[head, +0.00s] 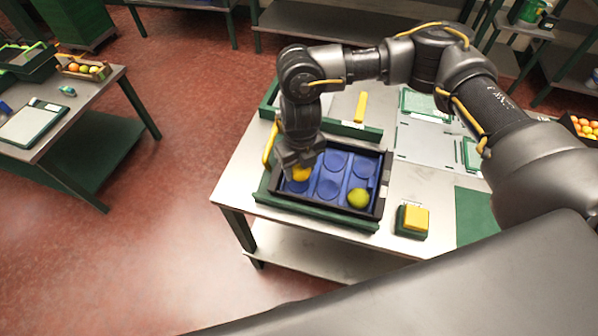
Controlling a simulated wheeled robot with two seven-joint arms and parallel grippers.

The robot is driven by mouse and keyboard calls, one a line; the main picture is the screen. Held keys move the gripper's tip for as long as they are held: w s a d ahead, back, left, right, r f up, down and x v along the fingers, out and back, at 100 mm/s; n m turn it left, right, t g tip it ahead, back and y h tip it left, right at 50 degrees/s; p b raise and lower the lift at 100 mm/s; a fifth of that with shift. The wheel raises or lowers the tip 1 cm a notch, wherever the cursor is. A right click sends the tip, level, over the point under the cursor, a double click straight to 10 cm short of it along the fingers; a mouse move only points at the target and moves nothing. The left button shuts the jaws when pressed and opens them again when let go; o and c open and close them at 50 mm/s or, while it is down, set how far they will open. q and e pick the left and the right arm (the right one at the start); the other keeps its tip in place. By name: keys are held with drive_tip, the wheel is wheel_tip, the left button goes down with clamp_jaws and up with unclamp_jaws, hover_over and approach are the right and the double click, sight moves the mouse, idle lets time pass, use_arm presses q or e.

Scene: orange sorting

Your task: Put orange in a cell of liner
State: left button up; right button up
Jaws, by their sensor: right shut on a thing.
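In the head view a blue liner (328,181) with several round cells sits in a dark crate (386,183) on the table. My right gripper (301,168) points down over the liner's left side. It is shut on an orange (301,174), which is at or just above a left cell; whether it touches the cell floor I cannot tell. The gripper hides part of the orange and the far left cells. A yellow-green fruit (358,198) lies in the near right cell. My left gripper is not in view.
A yellow block on a green base (414,221) stands right of the crate. A green-framed tray (345,128) with a yellow bar lies behind it. A second table (60,130) stands at the left, with red floor between.

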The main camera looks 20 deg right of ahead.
sight(299, 175)
drive_tip(key=shift+w+a+f, duration=0.15)
drive_tip(key=shift+f, duration=1.7)
drive_tip(key=o, duration=0.8)
wheel_tip(299, 175, up, 12)
drive_tip(key=shift+r+b, duration=0.1)
drive_tip(key=shift+b, duration=0.45)
